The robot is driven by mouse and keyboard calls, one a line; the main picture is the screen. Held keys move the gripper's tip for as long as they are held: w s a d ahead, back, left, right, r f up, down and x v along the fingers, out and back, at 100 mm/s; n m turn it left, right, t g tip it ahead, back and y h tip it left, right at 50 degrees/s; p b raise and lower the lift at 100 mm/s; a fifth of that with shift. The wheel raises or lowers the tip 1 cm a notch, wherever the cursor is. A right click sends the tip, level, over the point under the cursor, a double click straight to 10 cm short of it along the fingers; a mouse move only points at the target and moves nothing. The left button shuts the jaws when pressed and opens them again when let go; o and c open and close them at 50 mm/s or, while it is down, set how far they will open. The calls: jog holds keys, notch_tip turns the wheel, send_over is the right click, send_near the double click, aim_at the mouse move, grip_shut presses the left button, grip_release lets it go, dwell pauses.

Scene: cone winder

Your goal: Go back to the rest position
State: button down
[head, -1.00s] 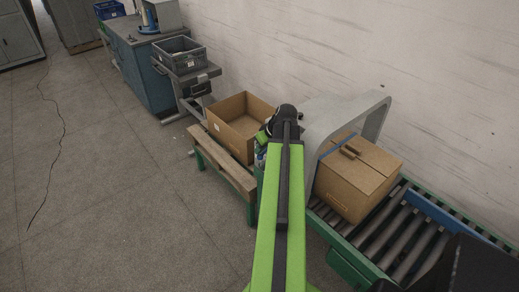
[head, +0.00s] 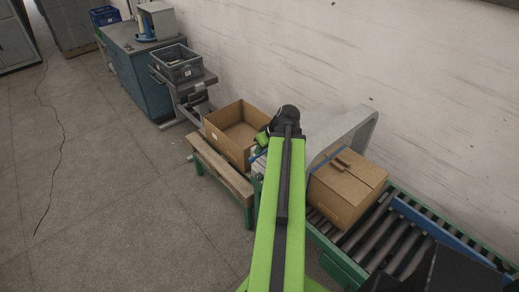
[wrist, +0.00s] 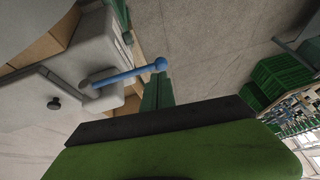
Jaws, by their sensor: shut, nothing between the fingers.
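My arm reaches forward in the head view. At its far end the dark wrist joint and a small green part of my gripper (head: 262,138) show in front of the open cardboard box. The fingers are mostly hidden there, and nothing is seen held. In the wrist view a green and black part of my arm fills the bottom. A blue rod with a ball end shows above it, beside a grey machine housing (wrist: 70,60).
A closed cardboard box (head: 345,190) sits on the roller conveyor (head: 395,235) by a grey arch (head: 345,132). An open cardboard box (head: 235,133) stands left of my arm, behind a wooden bench (head: 220,170). A grey crate (head: 178,65) is farther back. The floor at left is clear.

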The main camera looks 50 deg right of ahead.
jog(key=shift+w, duration=0.15)
jog(key=w+a+f+n+g+y+b, duration=0.1)
jog(key=w+a+f+n+b, duration=0.15)
jog(key=w+a, duration=0.85)
jog(key=w+a+f+n+y+b, duration=0.15)
jog(key=w+a+n, duration=0.4)
jog(key=a, duration=0.95)
jog(key=s+a+f+m+g+h+b, duration=0.1)
jog(key=a+f+m+g, duration=0.1)
jog(key=a, duration=0.8)
jog(key=a+f+m+g+h+b, duration=0.1)
jog(key=a+f+m+g, duration=0.1)
jog(key=a, duration=0.9)
jog(key=shift+s+f+m+g, duration=0.35)
jog(key=shift+f+m, duration=0.25)
jog(key=shift+f, duration=0.1)
